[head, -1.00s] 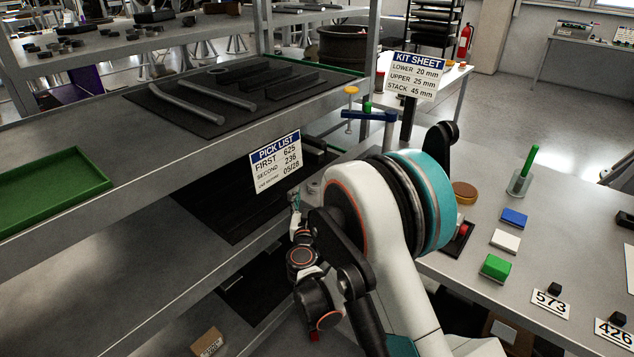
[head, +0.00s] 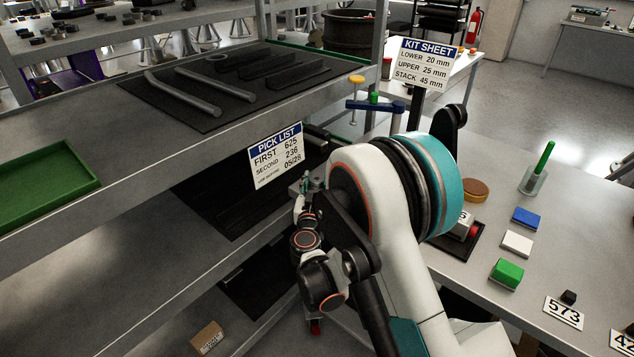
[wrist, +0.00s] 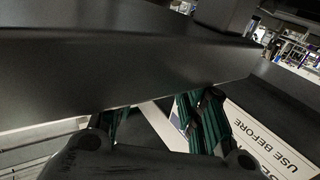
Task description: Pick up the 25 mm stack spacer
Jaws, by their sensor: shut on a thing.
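My gripper (head: 302,187) is beside the lower right corner of the pick list sign, at the right end of the shelf unit, partly hidden behind my arm. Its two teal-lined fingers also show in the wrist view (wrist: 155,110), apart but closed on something. A wide dark face in the wrist view covers the fingertips. I cannot tell from its shape whether it is the held piece or part of the shelf. The stack spacer is not clearly distinguishable in either view, and no size marking is readable on it.
The pick list sign (head: 276,156) hangs close to my gripper at the shelf. The kit sheet (head: 427,64) stands behind my arm. The right bench holds a green block (head: 507,273), a white block (head: 517,243) and a blue block (head: 526,218). A green tray (head: 60,187) lies at left.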

